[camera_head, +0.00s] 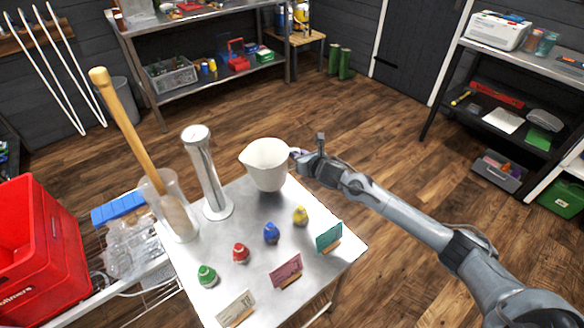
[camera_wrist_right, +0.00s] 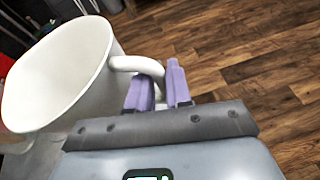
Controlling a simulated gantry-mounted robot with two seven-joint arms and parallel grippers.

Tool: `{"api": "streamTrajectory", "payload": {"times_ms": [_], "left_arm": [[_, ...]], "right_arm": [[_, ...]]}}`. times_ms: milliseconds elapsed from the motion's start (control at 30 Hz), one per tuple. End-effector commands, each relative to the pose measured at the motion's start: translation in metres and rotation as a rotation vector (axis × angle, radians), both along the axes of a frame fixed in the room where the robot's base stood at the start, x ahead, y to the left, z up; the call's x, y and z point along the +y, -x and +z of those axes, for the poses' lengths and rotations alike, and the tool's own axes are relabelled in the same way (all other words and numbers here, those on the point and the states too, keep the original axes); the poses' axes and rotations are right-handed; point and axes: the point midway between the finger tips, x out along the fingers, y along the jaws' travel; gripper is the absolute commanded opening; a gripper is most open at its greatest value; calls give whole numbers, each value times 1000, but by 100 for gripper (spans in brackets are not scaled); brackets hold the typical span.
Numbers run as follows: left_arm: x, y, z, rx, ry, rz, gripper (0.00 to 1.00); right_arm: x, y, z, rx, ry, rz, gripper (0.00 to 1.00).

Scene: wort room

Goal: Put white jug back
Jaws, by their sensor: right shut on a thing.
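The white jug (camera_head: 266,166) is at the far right corner of the metal table (camera_head: 325,255), with its handle towards my right gripper. I cannot tell whether its base touches the table. In the right wrist view the jug (camera_wrist_right: 60,75) fills the left side, its mouth open and empty where I can see. My right gripper (camera_head: 300,155) is at the handle, and in the right wrist view its purple fingers (camera_wrist_right: 159,85) are shut on the handle. My left gripper is not in view.
A clear cylinder on a stand (camera_head: 206,175) and a vessel with a wooden paddle (camera_head: 128,120) stand left of the jug. Several small coloured objects, including a yellow one (camera_head: 300,215), and cards (camera_head: 329,237) stand in front. A shelf (camera_head: 200,90) is behind; floor right of the table is clear.

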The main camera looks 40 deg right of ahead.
Motion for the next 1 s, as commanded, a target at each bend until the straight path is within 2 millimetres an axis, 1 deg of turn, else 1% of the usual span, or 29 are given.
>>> {"api": "streamTrajectory", "payload": {"times_ms": [33,100,233,433,633,733,967,1000], "left_arm": [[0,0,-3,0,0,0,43],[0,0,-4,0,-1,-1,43],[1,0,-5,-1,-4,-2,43],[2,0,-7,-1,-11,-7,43],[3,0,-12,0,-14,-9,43],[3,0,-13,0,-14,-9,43],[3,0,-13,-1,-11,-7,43],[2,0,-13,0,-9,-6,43]], "right_arm": [[3,-8,-2,-8,-6,-3,0],[5,-14,-6,-9,-5,-4,0],[8,-21,-10,-8,-3,-2,0],[10,-22,-18,-4,-2,-1,0],[10,-22,-41,-6,-4,-4,0],[9,-22,-50,-6,-2,-2,0],[9,-21,-52,-4,-1,-1,0],[10,-20,-55,1,1,0,24]]}}
